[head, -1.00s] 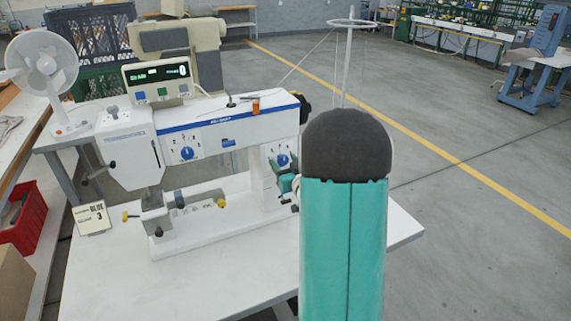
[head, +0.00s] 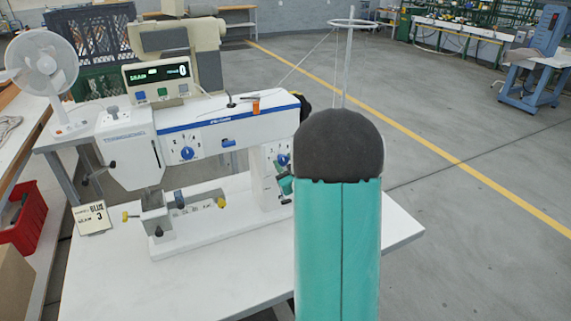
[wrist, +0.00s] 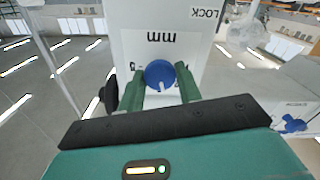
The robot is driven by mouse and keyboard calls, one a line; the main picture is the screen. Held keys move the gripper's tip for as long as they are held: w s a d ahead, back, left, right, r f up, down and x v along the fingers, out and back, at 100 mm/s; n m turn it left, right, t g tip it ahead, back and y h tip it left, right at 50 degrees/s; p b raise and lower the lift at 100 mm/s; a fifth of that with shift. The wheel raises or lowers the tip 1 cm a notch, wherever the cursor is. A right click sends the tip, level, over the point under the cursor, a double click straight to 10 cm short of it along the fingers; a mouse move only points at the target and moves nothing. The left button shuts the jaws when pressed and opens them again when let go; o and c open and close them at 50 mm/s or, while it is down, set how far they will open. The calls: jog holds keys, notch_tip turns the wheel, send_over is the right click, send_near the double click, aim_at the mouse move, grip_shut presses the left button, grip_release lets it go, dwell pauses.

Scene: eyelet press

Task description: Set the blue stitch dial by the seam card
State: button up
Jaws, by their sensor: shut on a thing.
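The blue stitch dial (wrist: 157,72) is on the white machine panel below the upside-down "mm" label in the wrist view. My gripper (wrist: 160,76) has its two green fingers on either side of the dial, shut on it. A white pointer mark shows on the dial; the number it points to is partly hidden. In the head view the same dial (head: 283,160) is on the right column, with my gripper just below it, partly hidden by my arm. The seam card (head: 92,218) stands at the table's left; it seems to read "BLUE" and "3".
A display box (head: 157,78) stands on top. A white fan (head: 43,70) is at left. The white table's front (head: 170,285) is clear.

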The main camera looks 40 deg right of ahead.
jog(key=n, duration=0.5)
jog(key=shift+n, duration=0.3)
dwell(0.4)
jog(key=o, duration=1)
jog(key=v, duration=1.4)
jog(key=shift+w, duration=0.1)
